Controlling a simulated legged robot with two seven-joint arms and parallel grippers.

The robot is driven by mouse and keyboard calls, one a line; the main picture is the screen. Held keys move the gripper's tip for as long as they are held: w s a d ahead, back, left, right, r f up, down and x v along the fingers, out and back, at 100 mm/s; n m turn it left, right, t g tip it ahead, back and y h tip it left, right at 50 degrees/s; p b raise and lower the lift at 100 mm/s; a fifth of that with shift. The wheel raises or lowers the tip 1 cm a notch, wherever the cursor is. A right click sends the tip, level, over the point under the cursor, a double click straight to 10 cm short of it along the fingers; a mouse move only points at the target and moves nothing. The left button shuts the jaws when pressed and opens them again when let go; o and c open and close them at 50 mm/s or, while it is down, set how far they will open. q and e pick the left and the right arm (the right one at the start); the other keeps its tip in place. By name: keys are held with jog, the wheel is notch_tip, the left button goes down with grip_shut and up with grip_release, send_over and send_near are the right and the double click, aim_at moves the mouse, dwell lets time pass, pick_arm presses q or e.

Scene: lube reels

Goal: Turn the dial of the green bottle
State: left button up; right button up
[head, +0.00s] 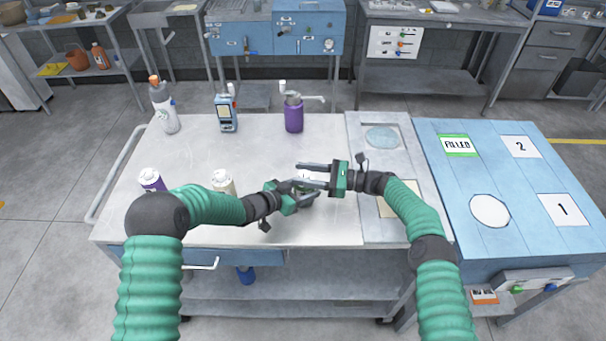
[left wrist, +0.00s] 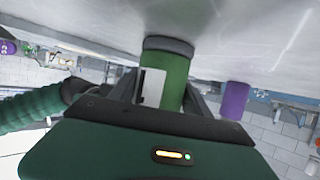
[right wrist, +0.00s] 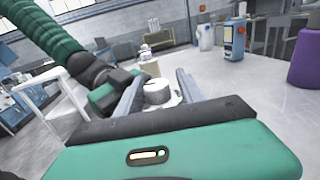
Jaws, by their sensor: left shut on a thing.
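The green bottle (left wrist: 172,80) stands on the table between the fingers of my left gripper (head: 307,192), which is shut on its body in the left wrist view. A white label shows on its side. In the head view the bottle is mostly hidden by both grippers. Its white dial top (right wrist: 158,92) shows in the right wrist view between the two fingers of my right gripper (head: 305,175). Those fingers are open on either side of the dial, with small gaps seeming to remain. The two grippers nearly meet, the right one above the left.
A purple bottle (head: 293,115), a blue device (head: 228,115) and a white bottle (head: 164,110) stand at the table's back. A cream bottle (head: 222,182) and another purple bottle (head: 151,181) are at left. A blue table (head: 500,215) adjoins at right. The table's middle is clear.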

jog(key=shift+o, duration=0.4)
jog(key=shift+s, duration=0.15)
jog(key=s+d, duration=0.1)
jog(key=d, duration=1.1)
jog(key=shift+s, duration=0.4)
jog(key=s+a+m+t+h, duration=0.2)
jog(key=s+m+t+h, duration=0.1)
jog(key=s+m+t, duration=0.3)
jog(key=shift+n+t, duration=0.4)
jog(key=shift+t, duration=0.2)
jog(key=x, duration=1.2)
jog(key=shift+w+a, duration=0.1)
jog(key=shift+w, duration=0.4)
